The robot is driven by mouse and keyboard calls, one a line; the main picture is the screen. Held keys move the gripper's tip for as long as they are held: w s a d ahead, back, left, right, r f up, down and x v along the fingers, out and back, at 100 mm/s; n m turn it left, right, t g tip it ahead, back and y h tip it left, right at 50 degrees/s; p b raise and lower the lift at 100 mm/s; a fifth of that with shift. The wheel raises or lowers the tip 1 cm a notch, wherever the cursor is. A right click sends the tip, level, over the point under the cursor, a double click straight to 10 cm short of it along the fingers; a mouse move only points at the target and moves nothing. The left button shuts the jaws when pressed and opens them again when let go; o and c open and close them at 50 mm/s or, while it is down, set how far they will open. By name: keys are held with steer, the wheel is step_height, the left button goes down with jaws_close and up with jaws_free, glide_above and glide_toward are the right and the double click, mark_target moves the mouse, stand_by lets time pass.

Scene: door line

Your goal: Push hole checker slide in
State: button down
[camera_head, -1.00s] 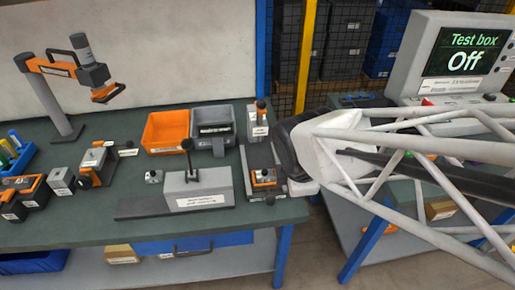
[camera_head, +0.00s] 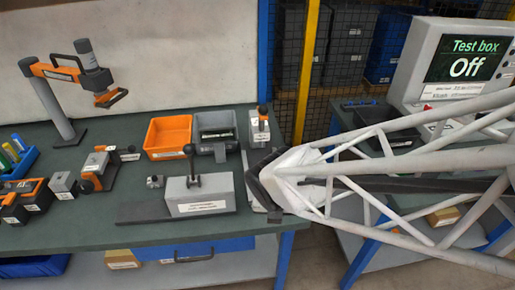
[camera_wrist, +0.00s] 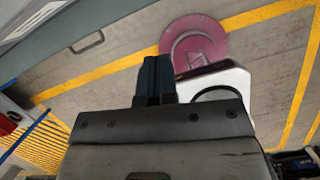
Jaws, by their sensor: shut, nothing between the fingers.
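The labels are too small to read, so I cannot tell for sure which bench device is the hole checker. A grey block with an upright black knob (camera_head: 198,192) sits on a long dark base plate (camera_head: 142,213) near the bench's front edge. A small upright device with a dark knob (camera_head: 260,128) stands at the back right of the bench. My arm's dark end covers the spot in front of it. The fingers of my gripper do not show clearly in the head view. In the wrist view my gripper (camera_wrist: 154,62) is shut and empty, over the floor.
An orange bin (camera_head: 167,137) and a grey bin (camera_head: 215,132) stand behind the block. Orange and grey fixtures (camera_head: 98,165) and an orange-armed stand (camera_head: 65,95) are at left. The test box screen (camera_head: 465,58) reads Off. Yellow lines (camera_wrist: 265,18) mark the floor.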

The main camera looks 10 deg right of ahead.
steer(key=shift+f, duration=0.15)
stand_by(0.3)
steer(key=shift+w+d+f, duration=0.2)
steer(key=shift+w+f, duration=0.95)
steer(key=shift+f, duration=0.55)
steer(key=shift+w+d+f, duration=0.25)
steer(key=shift+w+f, duration=0.85)
steer(key=shift+f, duration=0.55)
steer(key=shift+w+d+f, duration=0.2)
steer(key=shift+w+f, duration=0.95)
steer(key=shift+f, duration=0.55)
steer(key=shift+w, duration=6.4)
steer(key=shift+s, duration=0.15)
